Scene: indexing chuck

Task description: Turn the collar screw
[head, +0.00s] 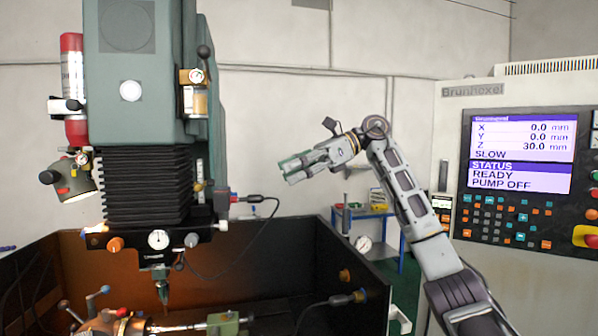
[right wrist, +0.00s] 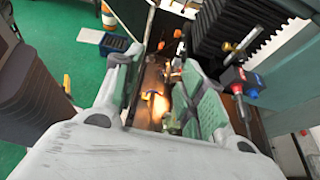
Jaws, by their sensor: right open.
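The indexing chuck (head: 108,324) is at the lower left of the head view, partly cut off by the bottom edge, with small ball-ended levers on it. I cannot make out the collar screw. My right gripper (head: 284,168) is open and empty, raised in the air to the right of the machine head and well above and to the right of the chuck. In the right wrist view, its two fingers (right wrist: 160,75) stand apart with nothing between them. My left gripper is not in view.
The green machine head (head: 140,75) with black bellows (head: 145,190) hangs over the chuck, its tool pointing down. The dark enclosure wall (head: 350,270) stands below my right arm. A control panel (head: 520,180) is on the right. A blue cart (head: 375,222) stands behind.

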